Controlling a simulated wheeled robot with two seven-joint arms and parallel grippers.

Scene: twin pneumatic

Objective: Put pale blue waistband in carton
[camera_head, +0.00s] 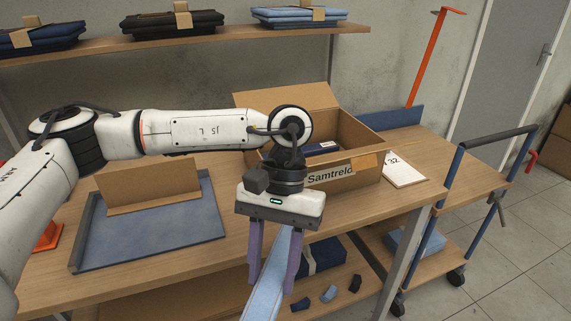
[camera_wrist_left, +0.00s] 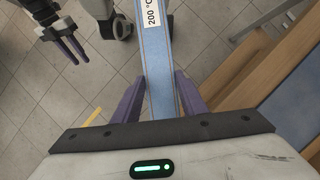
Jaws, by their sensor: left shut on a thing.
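The pale blue waistband (camera_head: 264,297) is a long flat strip hanging between the purple fingers of my left gripper (camera_head: 270,288), which is shut on it. The waistband (camera_wrist_left: 157,62) also shows in the left wrist view, running up between the fingers (camera_wrist_left: 160,96) with a white "200 °C" label. The open cardboard carton (camera_head: 362,135), marked "Samtreld", stands on the table behind and right of this gripper. A dark item with a pale label lies inside; my left arm hides part of the carton. My right gripper (camera_wrist_left: 68,48) shows small at the top left of the wrist view.
A blue mat (camera_head: 150,238) with a cardboard piece (camera_head: 148,187) lies on the wooden table at left. A white card (camera_head: 404,168) lies right of the carton. A trolley (camera_head: 470,200) stands at right. Folded garments (camera_head: 172,22) sit on the shelf above.

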